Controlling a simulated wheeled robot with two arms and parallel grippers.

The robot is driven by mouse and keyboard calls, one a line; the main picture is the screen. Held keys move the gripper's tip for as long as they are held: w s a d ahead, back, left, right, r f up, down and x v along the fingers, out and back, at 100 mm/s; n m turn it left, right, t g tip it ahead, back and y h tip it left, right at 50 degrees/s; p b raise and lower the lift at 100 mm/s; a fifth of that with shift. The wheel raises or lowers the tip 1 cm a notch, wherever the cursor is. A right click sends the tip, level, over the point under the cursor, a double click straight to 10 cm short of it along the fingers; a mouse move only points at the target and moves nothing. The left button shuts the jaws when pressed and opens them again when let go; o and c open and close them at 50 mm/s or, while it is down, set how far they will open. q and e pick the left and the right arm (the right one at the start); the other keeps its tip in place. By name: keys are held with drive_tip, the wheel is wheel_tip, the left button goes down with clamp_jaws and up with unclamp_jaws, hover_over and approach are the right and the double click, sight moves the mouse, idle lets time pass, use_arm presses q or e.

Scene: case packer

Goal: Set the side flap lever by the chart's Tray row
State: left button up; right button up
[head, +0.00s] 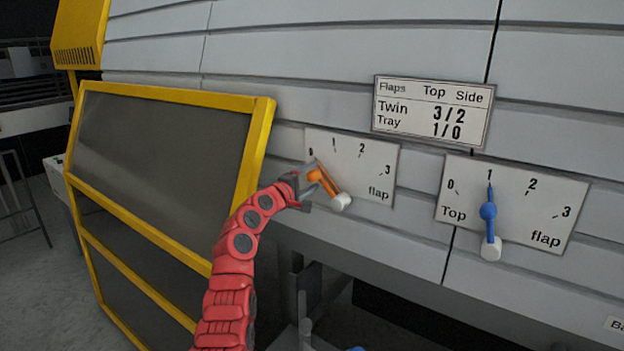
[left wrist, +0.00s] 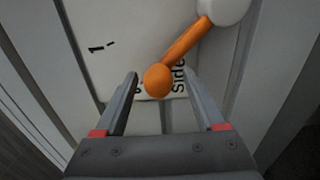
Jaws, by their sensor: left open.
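The chart (head: 433,111) on the grey panel reads Top/Side, with Twin 3/2 and Tray 1/0. The side flap lever (head: 326,183) is orange with a white pivot, on a white dial plate (head: 372,178) marked 0 to 3. It leans up-left, toward the 0 mark. My left gripper (head: 308,184) is open at the lever's orange knob. In the left wrist view the knob (left wrist: 158,80) sits between the two open fingertips (left wrist: 160,92), with clear gaps beside it, and partly covers the 0 mark. My right gripper is not in view.
A blue top flap lever (head: 488,211) on the right dial plate (head: 460,222) points at 1. A yellow-framed dark guard door (head: 160,153) stands left of my arm. The panel between the two dials is clear.

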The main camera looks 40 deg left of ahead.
use_arm(q)
drive_tip(key=s+b, duration=0.5)
drive_tip(key=s, duration=1.2)
drive_tip(key=shift+s, duration=0.15)
